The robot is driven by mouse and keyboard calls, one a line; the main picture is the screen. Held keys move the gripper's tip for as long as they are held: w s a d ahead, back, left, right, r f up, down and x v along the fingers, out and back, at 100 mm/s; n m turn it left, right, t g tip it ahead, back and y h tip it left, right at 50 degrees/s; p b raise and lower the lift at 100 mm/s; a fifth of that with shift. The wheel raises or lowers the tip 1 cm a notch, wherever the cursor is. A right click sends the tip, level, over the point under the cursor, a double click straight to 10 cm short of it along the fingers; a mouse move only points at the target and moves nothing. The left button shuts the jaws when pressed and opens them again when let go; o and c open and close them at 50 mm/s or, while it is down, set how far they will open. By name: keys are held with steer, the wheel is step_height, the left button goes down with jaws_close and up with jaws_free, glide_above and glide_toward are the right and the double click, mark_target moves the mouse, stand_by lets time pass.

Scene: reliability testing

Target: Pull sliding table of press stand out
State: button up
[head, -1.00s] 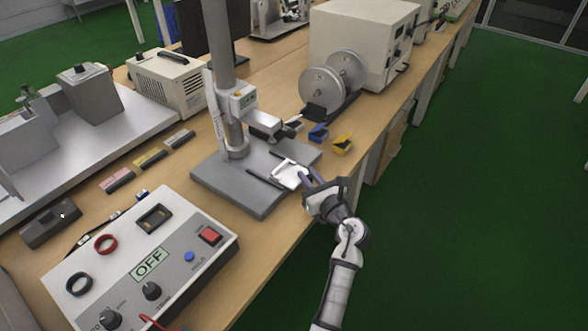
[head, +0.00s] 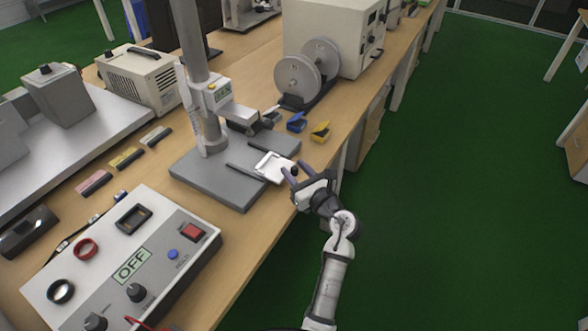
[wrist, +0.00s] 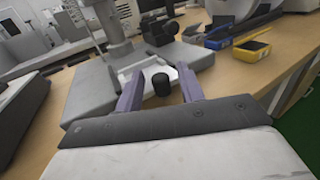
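The press stand's grey base (head: 225,188) sits on the wooden bench, with a column rising from it. The white sliding table (head: 270,166) lies between two dark rails at the base's front edge. Its black knob (wrist: 161,84) shows in the wrist view, facing my gripper. My gripper (head: 296,170) is at the bench edge, just in front of the sliding table. In the wrist view my gripper (wrist: 160,88) is open, its two purple fingers on either side of the knob. Gaps show between the knob and both fingers.
A control box marked OFF (head: 130,262) stands at the left front. Blue (head: 297,121) and yellow (head: 320,131) bins lie beyond the stand, near a reel machine (head: 307,75). Open green floor lies to the right of the bench.

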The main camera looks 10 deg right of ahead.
steer(key=b+v, duration=0.2)
steer(key=v, duration=1)
steer(key=shift+s+d+b, duration=0.15)
steer(key=shift+s+b, duration=0.2)
